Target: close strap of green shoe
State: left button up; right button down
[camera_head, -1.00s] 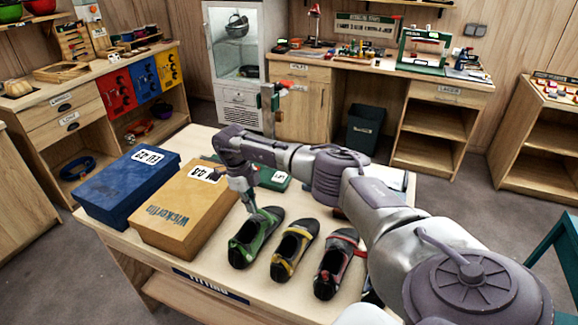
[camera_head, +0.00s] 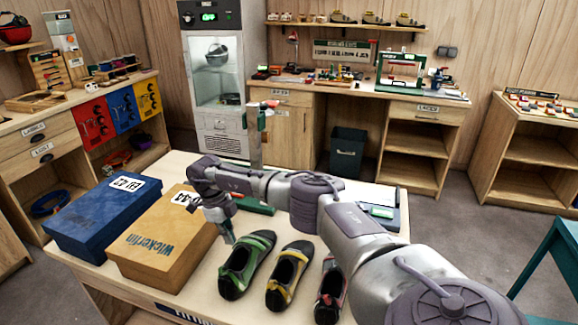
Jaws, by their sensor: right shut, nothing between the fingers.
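The green shoe (camera_head: 247,264) is black with green trim and stands on the fitting table, leftmost of three shoes in a row. Green bands show near its far end; I cannot tell whether its strap lies closed. My right gripper (camera_head: 229,239) points down at the shoe's far left side, its fingers shut and empty. The fingertips are close to the shoe's edge; I cannot tell whether they touch it. My left gripper is out of view.
A yellow-trimmed shoe (camera_head: 288,276) and a red-trimmed shoe (camera_head: 330,292) stand to the right, the latter partly hidden by my arm. A tan box (camera_head: 165,240) and a blue box (camera_head: 100,217) sit left. A clipboard (camera_head: 384,212) lies beyond my arm.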

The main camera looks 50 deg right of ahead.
jog(key=shift+w+f, duration=0.1)
jog(key=shift+f, duration=0.05)
dwell(0.6)
jog(key=shift+r+p, duration=0.6)
jog(key=shift+r, duration=0.3)
